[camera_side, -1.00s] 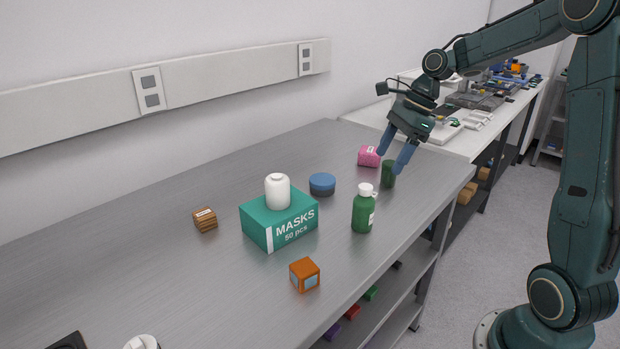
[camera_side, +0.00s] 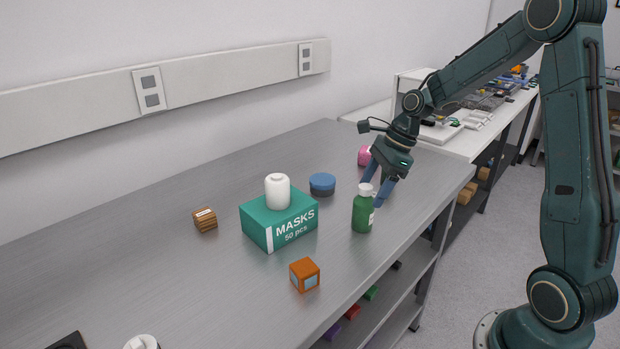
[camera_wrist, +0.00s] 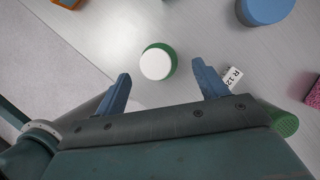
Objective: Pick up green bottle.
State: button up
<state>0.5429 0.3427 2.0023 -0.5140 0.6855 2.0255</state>
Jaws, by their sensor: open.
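The green bottle (camera_side: 362,214) with a white cap stands upright on the metal bench, near its right edge. In the wrist view the bottle (camera_wrist: 170,52) is seen from above, lined up with the gap between the fingers and just beyond their tips. My gripper (camera_side: 375,189) is open and empty, tilted down just behind the bottle in the side view. Its two blue fingers are spread to either side in the wrist view (camera_wrist: 160,74). I cannot tell whether a finger touches the bottle.
A teal mask box (camera_side: 275,222) with a white bottle (camera_side: 277,190) on it, a blue round container (camera_side: 322,184), an orange cube (camera_side: 304,274) and a pink block (camera_side: 364,156) stand nearby. A green object (camera_wrist: 284,123) lies beside my right finger.

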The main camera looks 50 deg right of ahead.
aim_at(364, 203)
jog(key=shift+x, duration=2.6)
jog(key=c, duration=1.2)
jog(key=shift+o, duration=0.2)
jog(key=shift+r, duration=0.15)
notch_tip(364, 203, up, 20)
